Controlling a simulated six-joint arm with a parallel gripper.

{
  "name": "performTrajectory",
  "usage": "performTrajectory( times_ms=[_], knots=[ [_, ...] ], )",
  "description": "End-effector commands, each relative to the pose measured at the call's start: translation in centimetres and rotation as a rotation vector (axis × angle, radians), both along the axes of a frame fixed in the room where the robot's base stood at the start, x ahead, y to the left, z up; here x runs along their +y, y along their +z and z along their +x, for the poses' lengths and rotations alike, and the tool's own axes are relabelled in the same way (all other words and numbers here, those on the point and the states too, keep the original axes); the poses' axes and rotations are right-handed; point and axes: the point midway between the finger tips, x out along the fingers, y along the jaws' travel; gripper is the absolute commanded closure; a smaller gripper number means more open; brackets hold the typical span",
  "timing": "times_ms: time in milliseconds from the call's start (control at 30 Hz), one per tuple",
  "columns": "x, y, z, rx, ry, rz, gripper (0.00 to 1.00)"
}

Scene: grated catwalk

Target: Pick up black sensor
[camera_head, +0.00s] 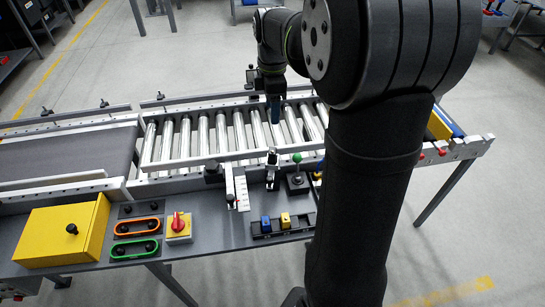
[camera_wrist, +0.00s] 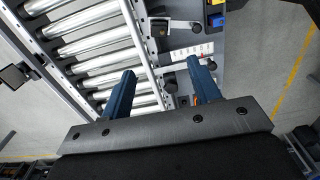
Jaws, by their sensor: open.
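Two small black devices sit at the near rail of the roller conveyor, and I cannot tell for sure which is the black sensor. One (camera_head: 272,168) stands on a bracket at the rail's middle; it seems to show at the top of the wrist view (camera_wrist: 160,28). The other is a black block (camera_head: 212,172) further left, apparently between my fingers in the wrist view (camera_wrist: 168,82). My gripper (camera_head: 275,108) is over the rollers, above and behind both devices. Its blue fingers (camera_wrist: 161,68) are apart with nothing between the tips.
The roller conveyor (camera_head: 190,139) meets a dark belt (camera_head: 65,155) at left. The near panel carries a yellow box (camera_head: 62,230), a red rotary switch (camera_head: 178,224), a white scale plate (camera_head: 238,190), a green-knobbed joystick (camera_head: 297,182) and a black rack (camera_head: 282,228) with blue and yellow blocks.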

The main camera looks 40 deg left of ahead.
Motion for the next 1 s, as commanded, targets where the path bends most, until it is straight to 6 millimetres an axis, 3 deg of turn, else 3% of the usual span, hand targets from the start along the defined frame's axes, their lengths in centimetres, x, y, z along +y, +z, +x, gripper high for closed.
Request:
performTrajectory(
  times_ms=[233, 633, 1000],
  knots=[
    [0.4, 0.0, -0.2, -0.007, -0.031, -0.017, 0.44],
    [2.3, -0.6, -1.3, -0.089, -0.276, -0.122, 0.44],
    [1.2, -8.0, -0.7, -0.089, -0.278, -0.124, 0.44]
  ],
)
